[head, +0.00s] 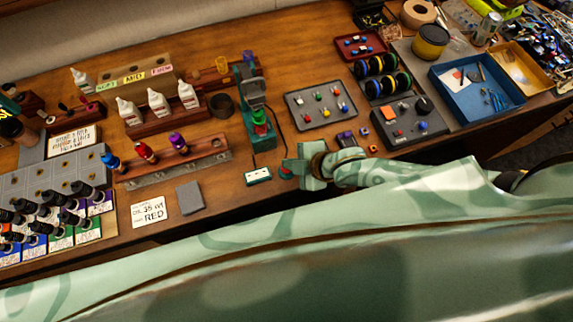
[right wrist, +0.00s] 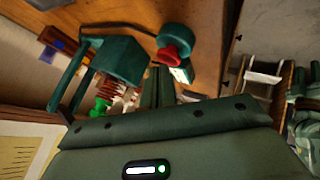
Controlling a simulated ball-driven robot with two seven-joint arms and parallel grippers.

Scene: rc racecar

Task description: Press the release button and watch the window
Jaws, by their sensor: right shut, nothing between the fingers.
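A red button (head: 286,172) on a round green base sits near the table's front edge. It also shows in the right wrist view (right wrist: 170,53). A small pale box with dark windows (head: 258,175) lies just left of it, with a dark cable running up toward a green press-like stand (head: 244,85). The stand holds a bright green spring part (head: 260,120). My right gripper (head: 290,167) is shut and empty, its fingertips right beside the button. In the right wrist view the fingers (right wrist: 158,74) point toward the button; I cannot tell if they touch. My left gripper is out of view.
A grey tray of small coloured parts (head: 297,106) and a dark control box (head: 391,137) lie to the right. Bottle racks (head: 175,168) and a card reading RED (head: 149,210) lie to the left.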

